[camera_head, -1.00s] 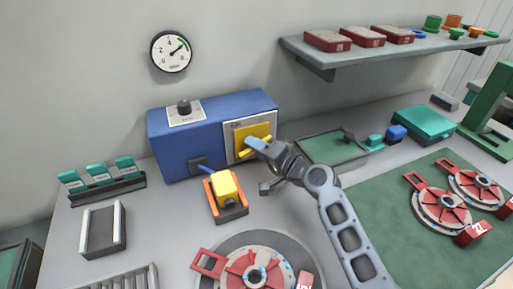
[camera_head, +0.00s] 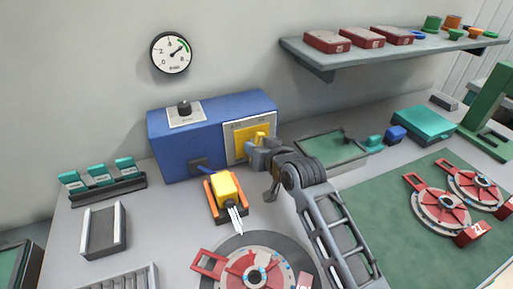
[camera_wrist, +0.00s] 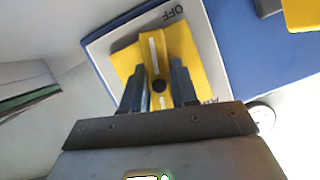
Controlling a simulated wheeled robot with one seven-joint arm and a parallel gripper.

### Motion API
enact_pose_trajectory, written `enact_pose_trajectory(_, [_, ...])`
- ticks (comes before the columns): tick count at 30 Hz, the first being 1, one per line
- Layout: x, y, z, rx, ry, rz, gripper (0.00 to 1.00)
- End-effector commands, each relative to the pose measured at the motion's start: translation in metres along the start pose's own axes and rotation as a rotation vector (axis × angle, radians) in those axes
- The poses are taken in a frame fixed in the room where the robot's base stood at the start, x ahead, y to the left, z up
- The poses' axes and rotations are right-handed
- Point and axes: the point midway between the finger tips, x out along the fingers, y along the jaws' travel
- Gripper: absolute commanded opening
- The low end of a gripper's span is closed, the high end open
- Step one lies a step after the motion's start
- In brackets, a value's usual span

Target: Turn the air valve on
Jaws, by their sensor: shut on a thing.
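The yellow air valve handle (camera_head: 260,136) is on a yellow plate on the pale panel (camera_head: 231,152) at the right of the blue box's front. In the wrist view the handle (camera_wrist: 157,45) has a white stripe, and the panel (camera_wrist: 106,53) carries the word OFF and a partly hidden second word. My gripper (camera_head: 257,150) is at the handle; its two grey fingers (camera_wrist: 156,84) are on either side of it, shut on it. My arm and fingers hide part of the handle in the head view.
A yellow tool (camera_head: 226,189) sits in an orange holder (camera_head: 210,202), with white streaks (camera_head: 235,219) coming off its front. A round gauge (camera_head: 171,53) hangs on the wall. A round red-handled fixture (camera_head: 255,270) lies in front. A green tray (camera_head: 330,149) is right of the box.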

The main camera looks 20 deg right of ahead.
Motion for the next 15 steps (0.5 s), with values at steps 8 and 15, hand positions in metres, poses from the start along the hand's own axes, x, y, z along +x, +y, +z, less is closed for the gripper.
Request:
enact_pose_trajectory(8, [0.0, 0.0002, 0.0014, -0.159, -0.003, 0.066, 0.0])
enact_pose_trajectory(15, [0.0001, 0.0005, 0.0015, -0.228, -0.003, 0.095, 0.0])
